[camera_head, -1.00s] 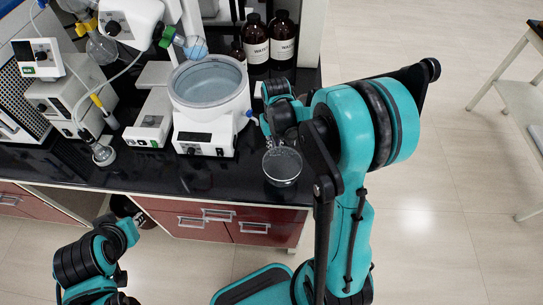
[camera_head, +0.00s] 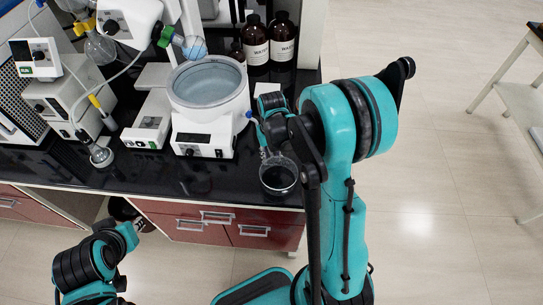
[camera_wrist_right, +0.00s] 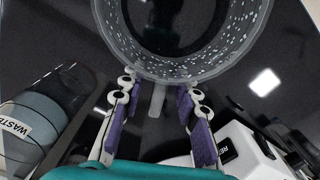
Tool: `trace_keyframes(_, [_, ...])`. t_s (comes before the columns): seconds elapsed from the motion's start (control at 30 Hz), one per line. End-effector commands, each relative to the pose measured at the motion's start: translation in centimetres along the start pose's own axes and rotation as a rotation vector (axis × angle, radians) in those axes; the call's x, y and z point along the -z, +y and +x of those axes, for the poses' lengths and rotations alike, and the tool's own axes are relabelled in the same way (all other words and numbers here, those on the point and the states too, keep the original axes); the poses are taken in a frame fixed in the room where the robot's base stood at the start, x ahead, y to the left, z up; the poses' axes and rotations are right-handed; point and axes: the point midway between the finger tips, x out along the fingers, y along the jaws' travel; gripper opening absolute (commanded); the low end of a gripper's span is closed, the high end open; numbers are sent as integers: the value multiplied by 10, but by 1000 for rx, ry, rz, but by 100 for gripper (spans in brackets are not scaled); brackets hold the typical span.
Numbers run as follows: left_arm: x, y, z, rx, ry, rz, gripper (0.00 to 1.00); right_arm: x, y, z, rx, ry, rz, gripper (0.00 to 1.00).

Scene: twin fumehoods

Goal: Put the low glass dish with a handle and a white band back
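The low glass dish (camera_head: 278,179) is at the front of the black bench, near its right end. In the right wrist view the clear dish (camera_wrist_right: 190,68) fills the top, with a speckled white band round its wall. Its short handle (camera_wrist_right: 157,100) points toward my right gripper (camera_wrist_right: 158,103). The purple-padded fingers are open on either side of the handle, with a gap at each side. In the head view my right gripper (camera_head: 268,150) is just behind the dish, partly hidden by my arm. My left gripper (camera_head: 128,228) is low at the left, its fingers unclear.
A white heating bath (camera_head: 208,100) stands left of the dish. Brown waste bottles (camera_head: 282,40) stand behind, and one shows in the wrist view (camera_wrist_right: 35,125). A dark bottle (camera_head: 122,208) is beside my left gripper. The bench front left of the dish is clear.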

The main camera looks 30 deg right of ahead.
Motion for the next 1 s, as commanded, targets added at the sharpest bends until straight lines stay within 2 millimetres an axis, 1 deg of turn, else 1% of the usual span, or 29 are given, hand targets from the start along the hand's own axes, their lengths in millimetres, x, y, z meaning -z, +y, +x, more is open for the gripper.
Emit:
trace_keyframes(0.23, [1,0,-1,0,0,0,26,0,0,-1,0,0,0,31])
trace_keyframes(0.37, [4,0,-5,0,0,0,26,0,0,-11,0,0,0,31])
trace_keyframes(0.47, [7,0,-10,0,0,0,26,0,0,-30,0,0,0,31])
trace_keyframes(0.7, [15,0,-21,0,0,0,26,0,0,-84,0,0,0,31])
trace_keyframes(0.8, [18,0,-25,0,0,0,26,0,0,-102,0,0,0,31])
trace_keyframes(0.9, [19,0,-27,0,0,0,26,0,0,-114,0,0,0,31])
trace_keyframes(1.0, [20,0,-28,0,0,0,26,-1,0,-122,0,2,-1,31])
